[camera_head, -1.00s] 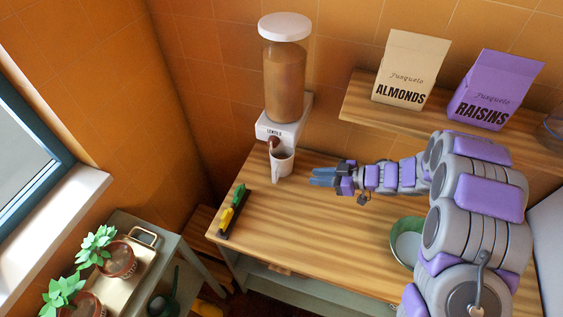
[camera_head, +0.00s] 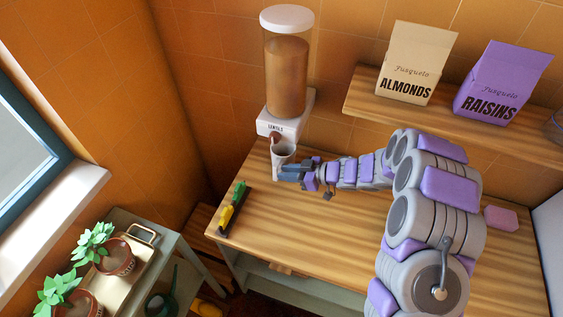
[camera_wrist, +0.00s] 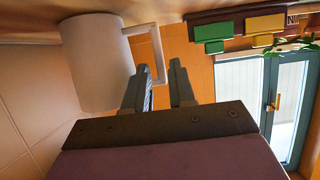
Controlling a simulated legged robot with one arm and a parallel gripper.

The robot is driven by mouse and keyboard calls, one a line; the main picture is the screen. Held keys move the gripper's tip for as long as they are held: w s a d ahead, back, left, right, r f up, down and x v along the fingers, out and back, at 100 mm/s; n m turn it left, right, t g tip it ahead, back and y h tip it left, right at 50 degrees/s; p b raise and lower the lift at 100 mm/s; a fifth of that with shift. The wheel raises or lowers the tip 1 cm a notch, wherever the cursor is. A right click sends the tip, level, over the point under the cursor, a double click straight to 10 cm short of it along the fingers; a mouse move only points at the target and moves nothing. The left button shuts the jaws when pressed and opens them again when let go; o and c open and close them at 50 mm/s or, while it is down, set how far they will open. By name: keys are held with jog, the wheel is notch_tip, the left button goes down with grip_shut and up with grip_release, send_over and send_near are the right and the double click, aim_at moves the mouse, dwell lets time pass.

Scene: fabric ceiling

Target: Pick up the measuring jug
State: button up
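The measuring jug (camera_head: 281,155) is white and stands upright under the lentil dispenser's spout on the wooden counter. In the wrist view, which appears upside down, the jug (camera_wrist: 97,62) is at the upper left with its squared handle (camera_wrist: 158,48) toward the right. My gripper (camera_head: 284,172) is right beside the jug on its handle side. In the wrist view my gripper's fingers (camera_wrist: 160,72) are apart, and the handle's outer bar shows between their tips. I cannot tell whether either finger touches it.
The dispenser (camera_head: 286,80) stands behind the jug against the tiled wall. A dark strip with green and yellow blocks (camera_head: 232,210) lies left on the counter (camera_head: 300,230). A shelf above holds almond (camera_head: 417,65) and raisin (camera_head: 502,85) packages. A pink block (camera_head: 501,218) lies right.

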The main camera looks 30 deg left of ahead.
aim_at(275, 178)
jog(key=shift+b+x, duration=0.6)
jog(key=shift+x, duration=1.9)
jog(key=shift+f, duration=0.1)
jog(key=shift+c, duration=0.3)
grip_shut()
